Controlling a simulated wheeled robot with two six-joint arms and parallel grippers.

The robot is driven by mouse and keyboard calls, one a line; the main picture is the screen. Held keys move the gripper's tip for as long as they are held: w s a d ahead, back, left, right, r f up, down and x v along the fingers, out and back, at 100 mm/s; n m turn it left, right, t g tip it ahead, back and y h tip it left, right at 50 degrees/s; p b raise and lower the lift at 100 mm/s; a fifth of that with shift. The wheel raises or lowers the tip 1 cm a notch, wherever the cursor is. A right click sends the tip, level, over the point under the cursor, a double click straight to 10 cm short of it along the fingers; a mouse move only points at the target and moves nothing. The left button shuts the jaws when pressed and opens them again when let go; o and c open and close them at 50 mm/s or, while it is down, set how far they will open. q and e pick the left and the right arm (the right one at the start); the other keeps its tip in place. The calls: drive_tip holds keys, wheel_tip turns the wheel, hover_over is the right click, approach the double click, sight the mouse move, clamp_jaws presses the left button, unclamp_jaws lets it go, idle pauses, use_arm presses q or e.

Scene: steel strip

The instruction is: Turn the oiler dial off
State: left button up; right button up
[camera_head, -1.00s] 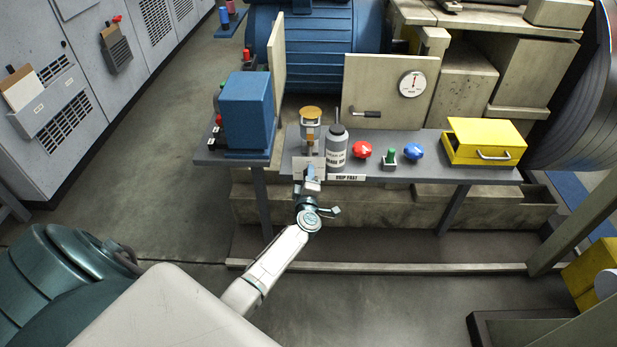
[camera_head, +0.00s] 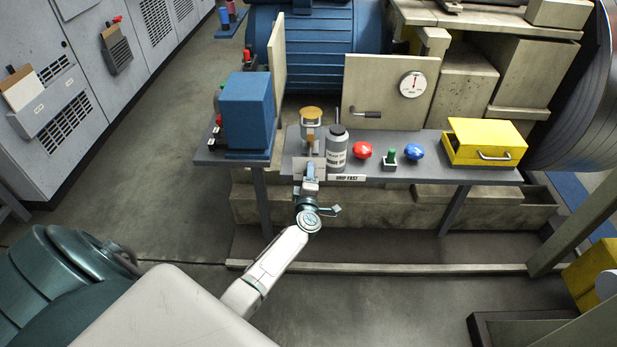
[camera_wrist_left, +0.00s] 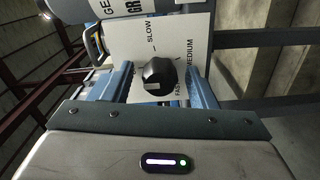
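The oiler dial is a round black knob (camera_wrist_left: 158,77) on a white plate (camera_wrist_left: 183,40) marked SLOW, MEDIUM and FAST. A light mark shows on the knob's lower left part. My left gripper (camera_wrist_left: 163,87) is open, with one blue finger on each side of the knob and visible gaps between. In the head view the left gripper (camera_head: 310,170) is at the bench's front edge, below the brass-topped oiler (camera_head: 311,114); it hides the knob there. A label reading DRIP FAST (camera_head: 346,178) is right of it. My right gripper is not in view.
A grey bottle (camera_head: 336,150) stands right beside the oiler. Red (camera_head: 362,150), green (camera_head: 391,154) and blue (camera_head: 413,151) controls and a yellow box (camera_head: 484,142) are farther right on the bench. A blue box (camera_head: 247,112) stands left. The floor before the bench is clear.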

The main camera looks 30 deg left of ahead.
use_arm(q)
drive_tip(key=v, duration=1)
drive_tip(key=shift+s+d, duration=0.2)
drive_tip(key=shift+s, duration=0.15)
